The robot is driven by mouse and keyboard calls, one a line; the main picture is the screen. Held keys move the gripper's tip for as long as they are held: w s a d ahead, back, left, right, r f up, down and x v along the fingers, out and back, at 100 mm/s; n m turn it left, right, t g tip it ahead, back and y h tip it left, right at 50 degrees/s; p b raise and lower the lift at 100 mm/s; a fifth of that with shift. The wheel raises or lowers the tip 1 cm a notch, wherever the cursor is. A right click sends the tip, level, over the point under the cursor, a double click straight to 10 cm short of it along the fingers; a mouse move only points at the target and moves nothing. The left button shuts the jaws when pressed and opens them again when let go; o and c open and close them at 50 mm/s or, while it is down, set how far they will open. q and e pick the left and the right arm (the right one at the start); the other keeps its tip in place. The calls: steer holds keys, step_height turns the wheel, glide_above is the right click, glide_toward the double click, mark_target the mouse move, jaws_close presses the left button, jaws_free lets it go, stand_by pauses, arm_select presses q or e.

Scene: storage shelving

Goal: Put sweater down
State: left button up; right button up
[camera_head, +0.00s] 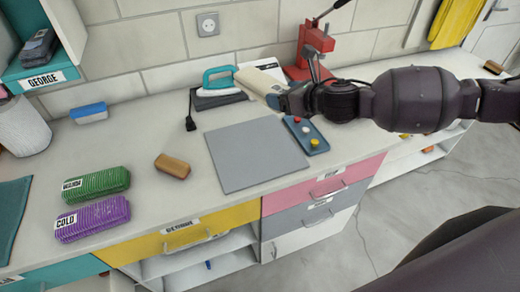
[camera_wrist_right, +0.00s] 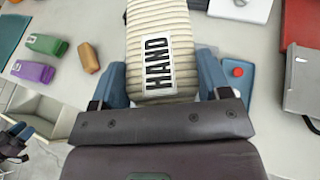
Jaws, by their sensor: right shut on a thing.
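A folded cream ribbed sweater (camera_head: 262,80) is between the fingers of my right gripper (camera_head: 277,97), which is shut on it. In the right wrist view the sweater (camera_wrist_right: 160,25) has a white label reading HAND, and blue fingers press on both sides. It is over the back of the counter, beside the iron; I cannot tell if it touches anything below. A folded green sweater (camera_head: 96,184) and a purple one (camera_head: 92,219) labelled COLD lie at the counter's left. What looks like my left gripper (camera_wrist_right: 16,134) shows small at the right wrist view's lower left edge; its opening is unclear.
A bare grey square mat (camera_head: 255,155) lies mid-counter. A teal iron (camera_head: 219,83), a blue tray (camera_head: 305,135) with coloured pieces and a red press (camera_head: 316,45) surround the gripper. A wooden brush (camera_head: 172,166) lies left of the mat. Drawers (camera_head: 190,232) are below.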

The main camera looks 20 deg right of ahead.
mark_target(278, 158)
steer(key=shift+a+f, duration=0.15)
step_height(278, 158, down, 20)
steer(key=shift+r+b, duration=0.2)
steer(key=shift+b, duration=0.85)
steer(key=shift+f, duration=0.1)
steer(key=o, duration=1)
steer(key=shift+o, duration=0.2)
